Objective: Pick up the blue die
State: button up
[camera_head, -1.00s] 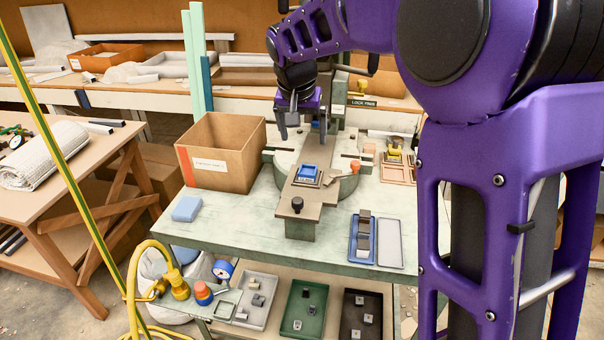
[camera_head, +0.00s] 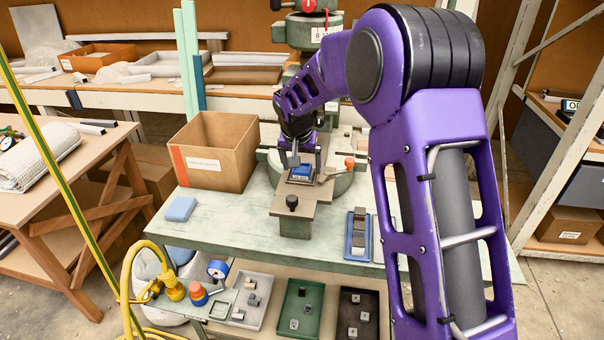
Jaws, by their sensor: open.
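The blue die (camera_head: 301,171) is a small blue block on a grey plate on top of the brown press bed (camera_head: 294,208), near the middle of the head view. My gripper (camera_head: 304,163) is open, with its fingers pointing down right at the die. One finger shows to the left of the die and the other to its right or behind it. I cannot tell whether either finger touches the die. The die's back is partly hidden by my gripper.
A dark knob (camera_head: 292,203) stands at the front of the bed, and an orange-tipped handle (camera_head: 349,162) is to the right. A cardboard box (camera_head: 215,152) stands left. A blue tray (camera_head: 357,248) with grey blocks lies front right. A light blue sponge-like block (camera_head: 180,209) lies front left.

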jog(key=shift+f, duration=0.1)
grip_shut()
dwell(0.4)
jog(key=shift+w, duration=0.1)
